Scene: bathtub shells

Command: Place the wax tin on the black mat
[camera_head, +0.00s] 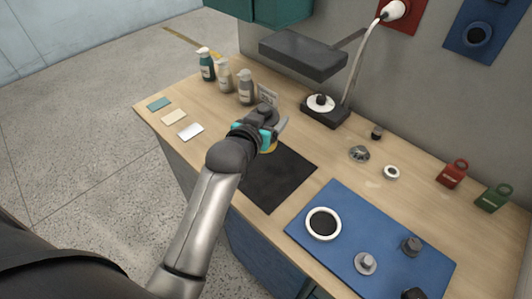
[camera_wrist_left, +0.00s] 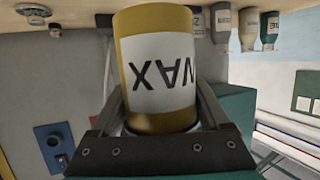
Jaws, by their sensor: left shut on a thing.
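The wax tin (camera_wrist_left: 157,68) is yellow with a white label reading WAX, and it shows upside down in the left wrist view. My left gripper (camera_wrist_left: 155,100) is shut on it, with a finger on either side. In the head view, my left gripper (camera_head: 268,135) is over the far part of the black mat (camera_head: 270,180), and only a bit of the yellow tin (camera_head: 269,149) shows beside it. The arm and gripper cover part of the mat. I cannot tell whether the tin touches the mat. My right gripper is not in view.
Several pump bottles (camera_head: 246,87) stand behind the gripper. A dark lamp-like fixture (camera_head: 303,55) overhangs the back of the bench. A blue mat (camera_head: 330,258) with a white ring (camera_head: 323,223) and metal parts lies at the right. The near part of the black mat is bare.

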